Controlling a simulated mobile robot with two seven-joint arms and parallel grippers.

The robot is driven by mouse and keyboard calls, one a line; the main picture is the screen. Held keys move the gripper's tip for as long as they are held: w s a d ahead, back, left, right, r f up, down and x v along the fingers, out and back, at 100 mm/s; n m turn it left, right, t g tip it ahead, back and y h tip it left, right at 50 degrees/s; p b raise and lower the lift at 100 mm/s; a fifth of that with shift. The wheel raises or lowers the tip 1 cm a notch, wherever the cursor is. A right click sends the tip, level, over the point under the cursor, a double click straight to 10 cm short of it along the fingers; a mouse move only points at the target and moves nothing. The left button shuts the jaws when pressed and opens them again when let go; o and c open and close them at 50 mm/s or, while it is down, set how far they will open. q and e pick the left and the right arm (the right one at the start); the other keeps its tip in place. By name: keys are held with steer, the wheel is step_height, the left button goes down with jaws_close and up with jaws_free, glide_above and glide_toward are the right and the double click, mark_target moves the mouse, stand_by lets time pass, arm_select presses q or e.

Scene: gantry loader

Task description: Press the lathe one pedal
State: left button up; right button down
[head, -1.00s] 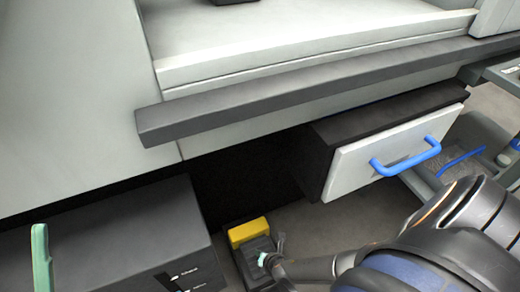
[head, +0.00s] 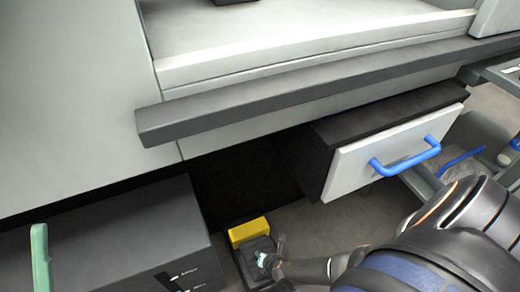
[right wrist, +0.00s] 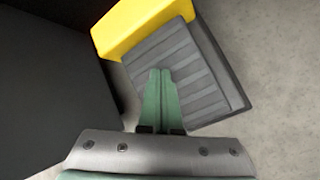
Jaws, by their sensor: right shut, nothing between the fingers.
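The lathe one pedal is a dark grey ribbed foot pedal (head: 257,247) with a yellow cover (head: 249,231) at its back, on the floor below the machine. In the right wrist view the ribbed plate (right wrist: 200,70) and the yellow cover (right wrist: 135,25) show close up. My right gripper (head: 262,259) is shut and empty, its green fingertips (right wrist: 161,75) over the near part of the plate. I cannot tell whether the tips touch it. A green finger-like piece (head: 40,255) stands at the lower left of the head view; my left gripper's jaws cannot be made out.
A dark grey box (head: 120,240) stands left of the pedal. A drawer with a blue handle (head: 405,156) juts out above and right. A grey ledge (head: 300,90) runs across the machine front. Bare floor (head: 340,225) lies right of the pedal.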

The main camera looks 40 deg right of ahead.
steer(key=shift+f, duration=0.25)
steer(key=shift+r, duration=0.1)
stand_by(0.4)
steer(key=shift+s+r+p, duration=0.1)
steer(key=shift+r+p, duration=0.9)
steer(key=shift+p, duration=0.1)
step_height(320, 180, up, 5)
steer(key=p, duration=0.5)
stand_by(0.4)
